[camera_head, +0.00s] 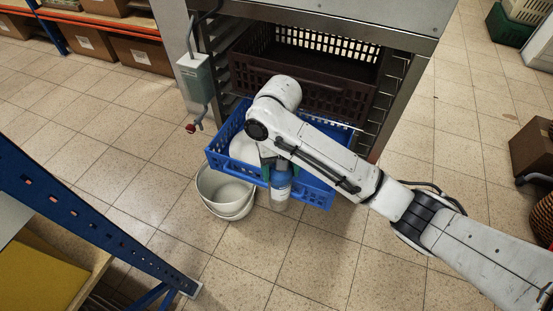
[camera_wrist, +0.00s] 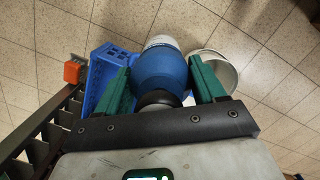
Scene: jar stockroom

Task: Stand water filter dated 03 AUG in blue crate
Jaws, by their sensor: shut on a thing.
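My gripper (camera_head: 278,170) is shut on a water filter (camera_head: 281,190) with a blue top and a paler, whitish lower part. In the wrist view the filter's blue body (camera_wrist: 160,70) sits between the two green fingers. No date can be read on it. The blue crate (camera_head: 318,190) sticks out from the lower part of a metal rack. The filter appears in front of the crate's near wall; I cannot tell its height above the floor. My arm hides much of the crate's inside. A white rounded thing (camera_head: 243,147) shows inside the crate's left part.
A dark brown crate (camera_head: 300,85) sits in the rack above the blue crate. A blue shelf post (camera_head: 90,220) stands at the near left. The tiled floor in front is clear.

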